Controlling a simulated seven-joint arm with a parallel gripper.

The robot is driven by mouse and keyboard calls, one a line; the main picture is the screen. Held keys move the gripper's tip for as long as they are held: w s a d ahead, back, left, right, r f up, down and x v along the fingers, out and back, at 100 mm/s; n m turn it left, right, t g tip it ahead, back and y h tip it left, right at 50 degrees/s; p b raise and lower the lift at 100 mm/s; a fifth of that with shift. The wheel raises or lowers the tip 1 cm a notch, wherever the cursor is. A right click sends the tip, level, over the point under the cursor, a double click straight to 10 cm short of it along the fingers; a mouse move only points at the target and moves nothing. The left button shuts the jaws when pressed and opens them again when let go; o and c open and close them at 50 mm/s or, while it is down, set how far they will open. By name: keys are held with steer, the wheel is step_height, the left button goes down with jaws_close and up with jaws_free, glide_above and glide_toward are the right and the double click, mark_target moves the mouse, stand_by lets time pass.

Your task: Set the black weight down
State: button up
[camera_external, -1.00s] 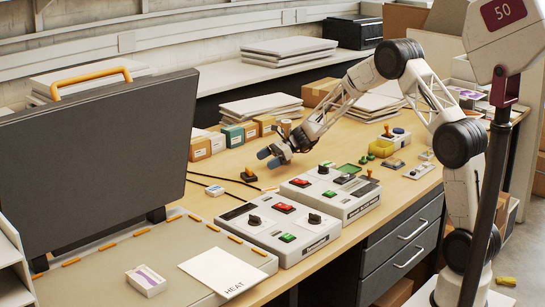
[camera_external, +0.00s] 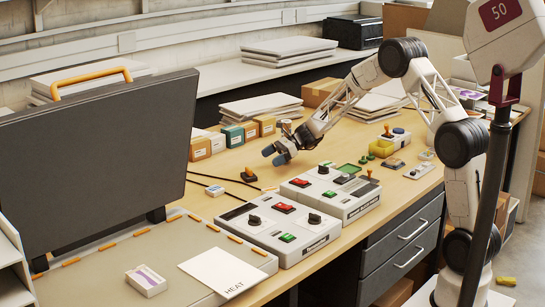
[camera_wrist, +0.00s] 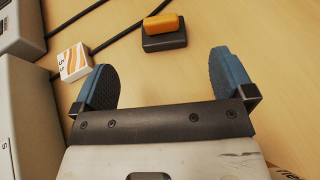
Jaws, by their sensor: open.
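The black weight (camera_external: 249,175), a small dark block with an orange knob on top, rests on the wooden desk. It also shows in the wrist view (camera_wrist: 164,43), near the top middle, beyond the fingertips. My gripper (camera_external: 273,156) is above the desk, to the right of the weight and higher in the external view. In the wrist view my gripper (camera_wrist: 162,74) has its two blue-grey fingers wide apart. Only bare desk shows between them, and they do not touch the weight.
A small white block with orange stripes (camera_wrist: 74,61) lies left of the fingers, beside a black cable. Two control boxes (camera_external: 280,228) (camera_external: 331,192) stand in front. Several small cartons (camera_external: 233,136) stand behind.

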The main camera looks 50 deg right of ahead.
steer(key=s+a+r+n+g+h, duration=0.15)
steer(key=s+r+n, duration=0.3)
steer(key=s, duration=0.55)
steer(key=s+a+r+n+g+h, duration=0.1)
steer(key=s+a+r+n+h, duration=0.15)
steer(key=s+r, duration=0.55)
steer(key=s+a+r+n+g+h, duration=0.1)
steer(key=s+r+n+h, duration=0.3)
steer(key=s, duration=0.8)
steer(key=s+d+n+h, duration=0.1)
steer(key=s+n, duration=0.2)
steer(key=s, duration=0.6)
steer(key=s+d+n+h, duration=0.1)
steer(key=s+n, duration=0.3)
steer(key=s, duration=0.6)
steer(key=s+d+n+t+h, duration=0.1)
steer(key=s+n, duration=0.3)
steer(key=s, duration=0.6)
steer(key=shift+s+d+f+h, duration=0.3)
steer(key=shift+d+h, duration=0.25)
steer(key=shift+h, duration=0.25)
steer(key=shift+c, duration=1.1)
steer(key=shift+w, duration=0.15)
